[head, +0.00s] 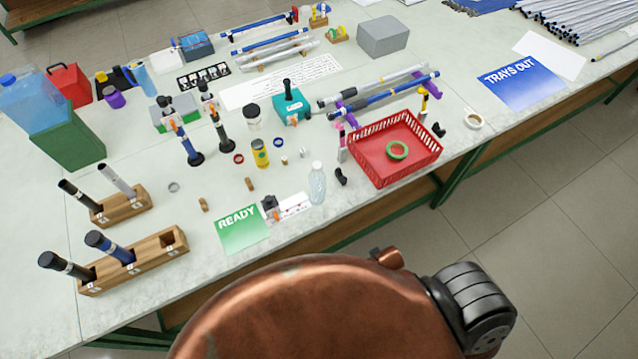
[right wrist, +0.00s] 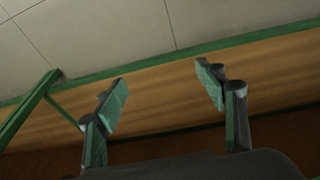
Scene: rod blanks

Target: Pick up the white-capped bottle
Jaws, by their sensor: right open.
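The white-capped bottle (head: 317,187) is a small clear bottle with a pale cap. It stands upright near the front edge of the table in the head view, right of the green READY card and left of the red basket. Nothing holds it. My right gripper (right wrist: 161,93) shows only in the right wrist view. Its two fingers are wide apart with nothing between them, in front of the table's wooden edge and green frame. The bottle is not visible in that view. My left gripper is in neither view.
A black fitting (head: 341,177) lies close beside the bottle. The READY card (head: 243,229), a yellow bottle (head: 260,154) and wooden rod racks (head: 150,262) are to the left.

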